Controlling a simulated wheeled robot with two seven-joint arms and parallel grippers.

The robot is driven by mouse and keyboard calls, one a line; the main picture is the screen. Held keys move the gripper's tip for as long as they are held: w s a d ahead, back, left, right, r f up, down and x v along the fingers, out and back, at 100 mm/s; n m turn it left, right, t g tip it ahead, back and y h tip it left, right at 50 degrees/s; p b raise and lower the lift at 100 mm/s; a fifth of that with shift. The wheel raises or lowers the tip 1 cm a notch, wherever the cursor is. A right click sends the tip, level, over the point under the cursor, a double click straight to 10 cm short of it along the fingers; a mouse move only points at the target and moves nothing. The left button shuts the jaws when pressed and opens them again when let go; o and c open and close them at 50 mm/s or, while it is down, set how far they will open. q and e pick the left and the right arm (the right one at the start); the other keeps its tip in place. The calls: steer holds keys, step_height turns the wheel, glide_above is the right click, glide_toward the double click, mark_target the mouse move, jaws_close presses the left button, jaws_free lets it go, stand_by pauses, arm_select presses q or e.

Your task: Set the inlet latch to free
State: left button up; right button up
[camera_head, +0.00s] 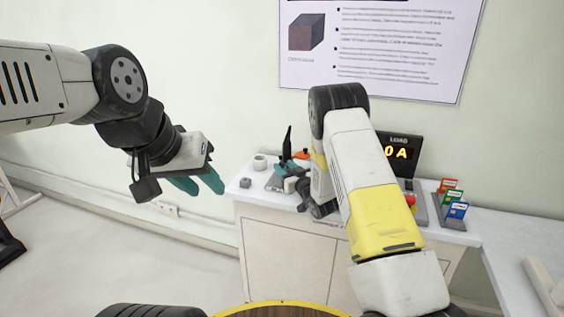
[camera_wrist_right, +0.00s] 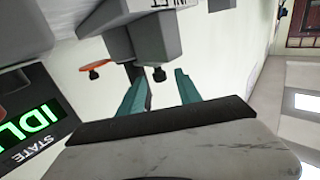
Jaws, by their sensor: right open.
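In the right wrist view a grey block (camera_wrist_right: 157,38) under a plate marked INLET (camera_wrist_right: 172,3) hangs from the top, turned over, with a black knob (camera_wrist_right: 159,74) at its end. An orange piece (camera_wrist_right: 97,66) with another black knob is left of it. My right gripper (camera_wrist_right: 160,88) is open, its teal fingers either side of the line to the black knob; I cannot tell if they touch. In the head view my right gripper (camera_head: 284,177) is at the bench device, partly hidden by my arm. My left gripper (camera_head: 208,188) hangs open and empty left of the bench.
A black upright lever (camera_head: 287,142), a white cup (camera_head: 260,161) and a small grey cube (camera_head: 245,182) are on the bench (camera_head: 236,190). A LOAD display (camera_head: 399,153), red button (camera_head: 410,200) and colored cards (camera_head: 450,195) stand right. The wrist view shows a STATE display reading IDLE (camera_wrist_right: 35,125).

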steer(key=shift+x, duration=1.45)
jaws_close()
stand_by(0.3)
